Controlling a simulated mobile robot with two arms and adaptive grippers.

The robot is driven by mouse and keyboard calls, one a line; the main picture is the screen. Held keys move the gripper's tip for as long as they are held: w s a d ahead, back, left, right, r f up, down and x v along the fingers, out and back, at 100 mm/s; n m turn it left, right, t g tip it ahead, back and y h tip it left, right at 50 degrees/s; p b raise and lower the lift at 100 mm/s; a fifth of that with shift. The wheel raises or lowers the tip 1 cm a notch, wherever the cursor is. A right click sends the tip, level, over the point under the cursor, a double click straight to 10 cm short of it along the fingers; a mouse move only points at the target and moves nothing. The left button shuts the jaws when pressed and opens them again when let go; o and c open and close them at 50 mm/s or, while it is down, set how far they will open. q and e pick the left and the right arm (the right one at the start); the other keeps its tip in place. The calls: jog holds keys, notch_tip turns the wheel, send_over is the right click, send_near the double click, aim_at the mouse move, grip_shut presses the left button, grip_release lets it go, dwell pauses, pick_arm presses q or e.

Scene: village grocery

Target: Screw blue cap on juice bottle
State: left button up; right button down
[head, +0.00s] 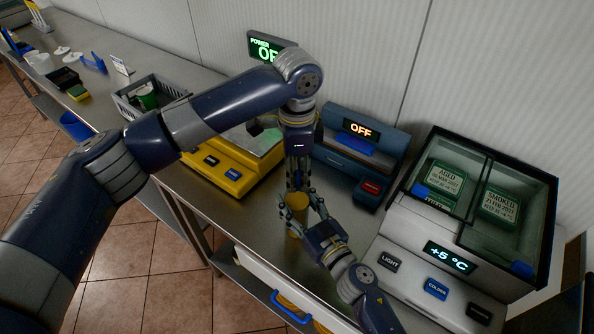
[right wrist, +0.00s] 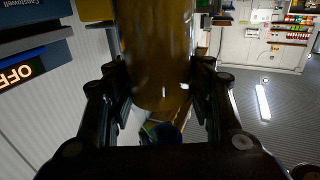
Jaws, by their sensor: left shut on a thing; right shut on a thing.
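The amber juice bottle (head: 297,203) stands upright on the metal counter between the yellow scale and the fridge unit. My right gripper (head: 302,207) is shut around its body from the front right. In the right wrist view the brown bottle (right wrist: 156,50) fills the space between the two dark fingers. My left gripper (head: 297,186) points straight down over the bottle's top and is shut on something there. The blue cap cannot be made out; my left fingers hide the bottle's neck, so I cannot tell how the cap sits.
A yellow scale (head: 217,178) stands left of the bottle, and a blue device (head: 345,172) reading OFF stands behind. A fridge unit (head: 408,278) with glass lids is at the right. A grey crate (head: 128,107) sits farther left. Bare counter (head: 235,216) lies left of the bottle.

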pick_arm(q)
jog(key=o, duration=1.2)
jog(key=shift+o, duration=0.2)
notch_tip(320, 180, up, 12)
pick_arm(e)
jog(key=c, duration=0.6)
grip_release()
jog(key=shift+c, duration=0.2)
jog(key=v, duration=1.2)
